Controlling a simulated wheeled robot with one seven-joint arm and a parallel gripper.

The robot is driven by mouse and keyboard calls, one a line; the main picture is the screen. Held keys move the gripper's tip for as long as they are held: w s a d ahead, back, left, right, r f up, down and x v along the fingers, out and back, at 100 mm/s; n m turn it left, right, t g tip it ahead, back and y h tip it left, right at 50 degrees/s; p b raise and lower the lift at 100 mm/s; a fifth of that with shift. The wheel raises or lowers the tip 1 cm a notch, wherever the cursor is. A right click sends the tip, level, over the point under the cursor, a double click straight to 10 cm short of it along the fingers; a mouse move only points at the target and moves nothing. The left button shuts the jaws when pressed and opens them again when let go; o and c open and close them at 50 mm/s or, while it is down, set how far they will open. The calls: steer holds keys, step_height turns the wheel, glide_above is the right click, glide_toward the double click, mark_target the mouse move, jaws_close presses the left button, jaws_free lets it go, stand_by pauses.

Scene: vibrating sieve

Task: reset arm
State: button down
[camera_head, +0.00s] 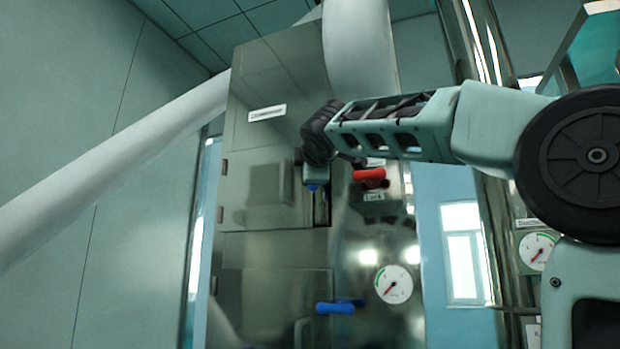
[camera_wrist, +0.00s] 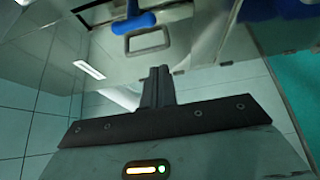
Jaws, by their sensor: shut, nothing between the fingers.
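My arm reaches in from the right in the head view, in front of a tall metal cabinet (camera_head: 262,150). My gripper (camera_head: 318,200) points down near the cabinet front, left of a red handle (camera_head: 370,175). In the wrist view my gripper (camera_wrist: 157,72) has its two dark fingers together with nothing between them. A blue handle (camera_wrist: 133,22) shows beyond the fingertips, apart from them as far as I can tell. A small blue part shows by the gripper in the head view; what it belongs to is unclear.
A lower blue handle (camera_head: 336,308) and a round gauge (camera_head: 393,284) sit on the metal front. A second gauge (camera_head: 537,251) is at the right. A thick white pipe (camera_head: 120,165) slants across the left. Blue shows at the wrist view's top right.

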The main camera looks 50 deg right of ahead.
steer(key=shift+s+a, duration=0.45)
steer(key=shift+s, duration=0.1)
